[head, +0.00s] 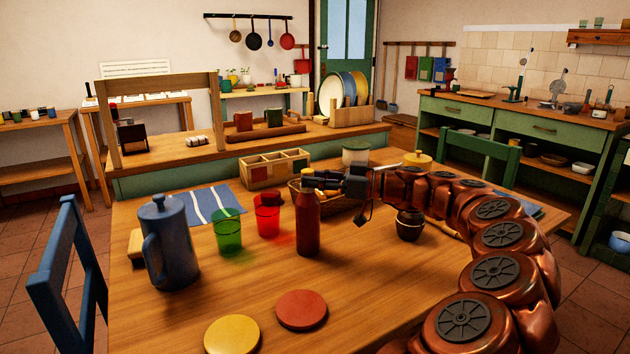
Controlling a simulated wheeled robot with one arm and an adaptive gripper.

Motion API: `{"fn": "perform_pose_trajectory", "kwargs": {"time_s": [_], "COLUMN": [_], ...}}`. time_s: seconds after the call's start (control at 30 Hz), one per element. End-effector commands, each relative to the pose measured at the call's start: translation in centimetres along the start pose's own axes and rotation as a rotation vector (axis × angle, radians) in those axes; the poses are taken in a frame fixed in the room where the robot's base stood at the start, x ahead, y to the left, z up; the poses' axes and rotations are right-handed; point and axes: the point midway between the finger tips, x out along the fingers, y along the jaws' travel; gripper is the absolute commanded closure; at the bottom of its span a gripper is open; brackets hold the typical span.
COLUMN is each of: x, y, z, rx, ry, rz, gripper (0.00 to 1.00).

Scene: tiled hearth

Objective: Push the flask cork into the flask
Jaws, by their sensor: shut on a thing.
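The flask is a dark red-brown bottle (307,226) standing upright on the wooden table, near its middle. My gripper (318,183) reaches in from the right, with its dark fingers at the flask's mouth.
A red cup (267,216), a green cup (228,232) and a blue-grey jug (168,240) stand left of the flask. A dark pot (410,224) stands to its right. Yellow (232,335) and red (301,310) discs lie in front. The table's right front is clear.

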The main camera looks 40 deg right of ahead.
Motion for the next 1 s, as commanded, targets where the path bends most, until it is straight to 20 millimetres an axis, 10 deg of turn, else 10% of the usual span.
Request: {"fn": "perform_pose_trajectory", "kwargs": {"time_s": [0.13,0.17,0.43,1.0], "x": [0.00,0.00,0.00,-0.01], "y": [0.00,0.00,-0.01,0.00], "z": [-0.02,-0.04,-0.07,-0.10], "rx": [0.000,0.000,0.000,0.000], "ry": [0.000,0.000,0.001,0.002], "rz": [0.000,0.000,0.000,0.000], "gripper": [0.87,0.68,0.41,0.27]}}
